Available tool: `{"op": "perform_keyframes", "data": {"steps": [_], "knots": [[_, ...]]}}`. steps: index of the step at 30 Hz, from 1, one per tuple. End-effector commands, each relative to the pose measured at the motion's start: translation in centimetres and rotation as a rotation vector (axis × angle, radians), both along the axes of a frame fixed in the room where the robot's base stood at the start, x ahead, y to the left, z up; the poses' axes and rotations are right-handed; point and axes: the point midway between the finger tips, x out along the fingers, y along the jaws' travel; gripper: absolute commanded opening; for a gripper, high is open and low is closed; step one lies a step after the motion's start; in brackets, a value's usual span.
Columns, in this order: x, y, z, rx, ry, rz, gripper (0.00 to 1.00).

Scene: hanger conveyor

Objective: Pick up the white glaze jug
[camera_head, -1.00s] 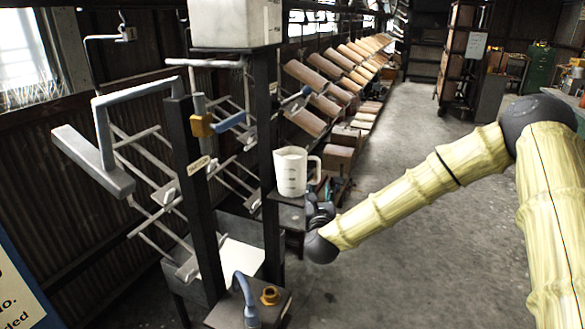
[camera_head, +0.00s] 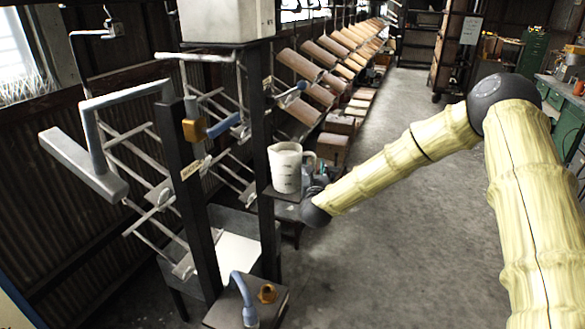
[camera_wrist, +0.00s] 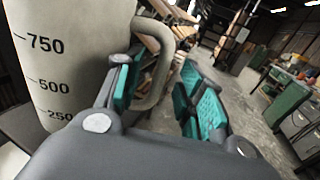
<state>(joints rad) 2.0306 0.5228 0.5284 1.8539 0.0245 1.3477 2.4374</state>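The white glaze jug (camera_head: 285,168) stands upright on a small dark shelf (camera_head: 283,209) beside the black post. In the wrist view the jug (camera_wrist: 70,50) fills the left side, with marks 750, 500 and 250. Its handle (camera_wrist: 163,68) curves out to the right. My gripper (camera_wrist: 160,88) is open, with its teal-padded fingers on either side of the handle. The left finger is between the jug's body and the handle, and the right finger is apart from the handle. In the head view my gripper (camera_head: 316,187) is small and partly hidden at the jug's lower right.
The black post (camera_head: 265,160) stands close to the jug's left. A metal hanger frame (camera_head: 130,150) with long bars is further left. A white box (camera_head: 228,20) sits on top. The grey floor at right is open.

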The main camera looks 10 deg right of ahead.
Motion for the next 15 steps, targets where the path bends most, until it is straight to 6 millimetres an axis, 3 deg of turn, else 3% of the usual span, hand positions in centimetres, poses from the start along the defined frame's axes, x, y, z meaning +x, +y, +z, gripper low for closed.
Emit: {"op": "perform_keyframes", "data": {"steps": [6,15], "knots": [[2.3,-0.7,0.2,-0.002,0.000,0.000,0.39],[2.6,-0.7,0.1,0.000,0.000,0.001,0.39]]}}
